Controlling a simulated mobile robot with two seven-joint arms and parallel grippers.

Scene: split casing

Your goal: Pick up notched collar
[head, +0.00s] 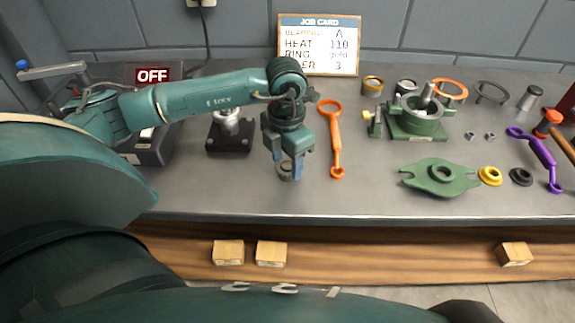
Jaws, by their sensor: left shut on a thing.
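My left gripper (290,172) points down over the bench, left of the orange wrench. Its blue-tipped fingers are shut on a small grey ring-shaped collar (285,174). The fingers partly hide the collar, and I cannot make out a notch at this size. I cannot tell whether the collar touches the bench or is just above it. My right gripper is not in view.
An orange wrench (336,145) lies just right of the gripper. A green casing half (416,118), a green cover (440,177), a yellow ring (490,176) and a black ring (521,177) are farther right. A black-based stand (229,138) is at left. The front edge is close.

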